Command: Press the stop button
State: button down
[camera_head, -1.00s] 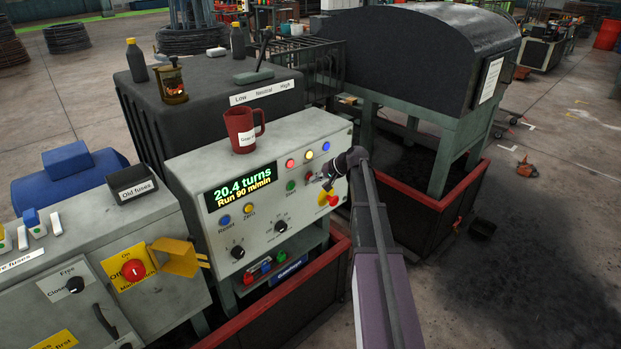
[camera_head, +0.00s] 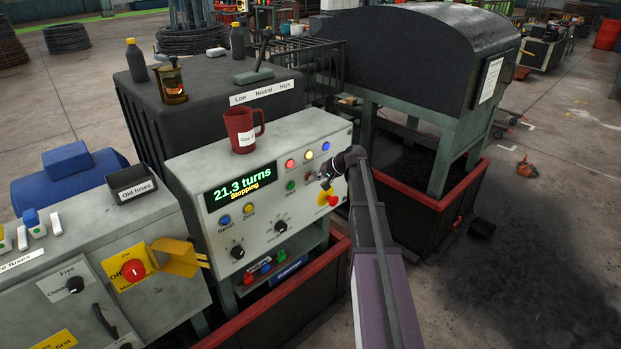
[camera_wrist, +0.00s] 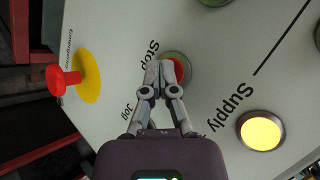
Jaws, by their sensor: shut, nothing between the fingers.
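The stop button (camera_wrist: 180,68) is red in a metal ring, beside the label "Stop" in the wrist view. My gripper (camera_wrist: 160,66) is shut with nothing between its fingers, and its tips are at the button and cover part of it. Whether the tips touch it I cannot tell for sure. In the head view my gripper (camera_head: 325,181) is at the right part of the grey control panel (camera_head: 200,175), and the stop button is hidden there. The panel display (camera_head: 240,187) reads "21.3 turns" and "Stopping".
A red emergency knob (camera_wrist: 57,80) on a yellow disc sits left of the stop button in the wrist view. A lit yellow supply lamp (camera_wrist: 261,131) is at lower right. A red mug (camera_head: 240,131) stands on top of the panel. A green button (camera_head: 291,186) labelled "Start" is nearby.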

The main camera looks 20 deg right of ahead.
jog(key=shift+s, duration=0.15)
jog(key=shift+s+d, duration=0.3)
jog(key=shift+s, duration=0.35)
jog(key=shift+s+d, duration=0.25)
jog(key=shift+s, duration=0.55)
jog(key=shift+s+d, duration=0.3)
jog(key=shift+s, duration=0.45)
jog(key=shift+s+d, duration=0.25)
jog(key=shift+s, duration=0.55)
jog(key=s+a+f+n+g+h+p, duration=0.1)
jog(key=s+a+n+g+h, duration=0.2)
jog(key=s+a, duration=0.9)
jog(key=s+a+f+n+g+h+p, duration=0.2)
jog(key=s+a+n+g+h, duration=0.1)
jog(key=s+a, duration=0.8)
jog(key=shift+s+a+f+n+g+h, duration=0.25)
jog(key=shift+s+a+n+g+h, duration=0.1)
jog(key=shift+s+n+g, duration=0.2)
